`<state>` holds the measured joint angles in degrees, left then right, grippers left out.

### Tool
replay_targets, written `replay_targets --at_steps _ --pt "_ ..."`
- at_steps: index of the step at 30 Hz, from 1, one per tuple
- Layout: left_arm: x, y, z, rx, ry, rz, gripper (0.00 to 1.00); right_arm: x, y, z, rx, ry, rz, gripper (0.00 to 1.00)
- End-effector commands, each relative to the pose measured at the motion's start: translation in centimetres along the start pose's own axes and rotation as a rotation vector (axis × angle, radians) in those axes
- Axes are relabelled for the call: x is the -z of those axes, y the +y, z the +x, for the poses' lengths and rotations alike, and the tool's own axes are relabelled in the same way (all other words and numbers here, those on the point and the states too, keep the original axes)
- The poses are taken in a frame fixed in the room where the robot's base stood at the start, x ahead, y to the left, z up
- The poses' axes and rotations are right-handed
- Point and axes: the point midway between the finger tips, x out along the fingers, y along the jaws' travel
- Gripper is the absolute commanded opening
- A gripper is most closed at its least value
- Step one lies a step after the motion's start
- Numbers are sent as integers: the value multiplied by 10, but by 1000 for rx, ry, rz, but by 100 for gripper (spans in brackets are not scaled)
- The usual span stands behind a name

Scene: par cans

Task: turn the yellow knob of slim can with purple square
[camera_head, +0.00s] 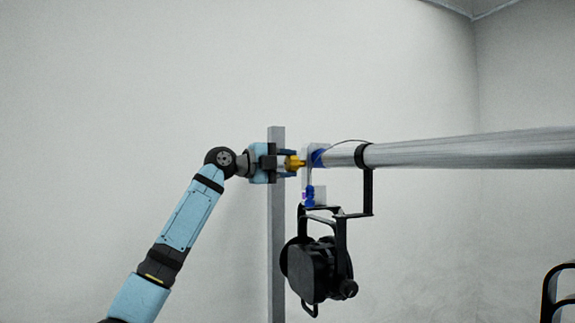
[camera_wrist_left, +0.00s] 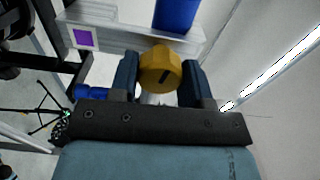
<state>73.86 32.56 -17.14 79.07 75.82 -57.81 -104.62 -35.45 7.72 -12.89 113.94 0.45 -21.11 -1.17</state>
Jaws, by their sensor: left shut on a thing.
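The yellow knob (camera_head: 294,163) sits at the left end of the horizontal metal bar, by a blue clamp part. In the left wrist view the knob (camera_wrist_left: 160,69) is between the two fingers of my left gripper (camera_wrist_left: 160,80), which is shut on it. A dark slot shows on the knob's face. The purple square (camera_wrist_left: 84,37) is on a pale plate to the left of the knob. The slim black can (camera_head: 318,270) hangs below the bar on a black bracket. My left gripper (camera_head: 287,163) reaches the knob from the left. My right gripper is not in view.
The horizontal metal bar (camera_head: 470,149) runs off to the right. A grey upright post (camera_head: 277,230) stands behind my left gripper. A black object (camera_head: 556,290) shows at the lower right edge.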

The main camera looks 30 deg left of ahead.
Motion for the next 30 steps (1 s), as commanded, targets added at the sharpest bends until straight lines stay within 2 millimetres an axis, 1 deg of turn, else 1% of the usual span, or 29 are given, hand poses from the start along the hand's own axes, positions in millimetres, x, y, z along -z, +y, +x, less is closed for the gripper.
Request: replay_targets --at_steps 21,30 --pt "0 -1 0 -2 -1 678 20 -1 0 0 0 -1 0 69" --pt "0 -1 0 -3 0 927 20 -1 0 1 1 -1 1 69"
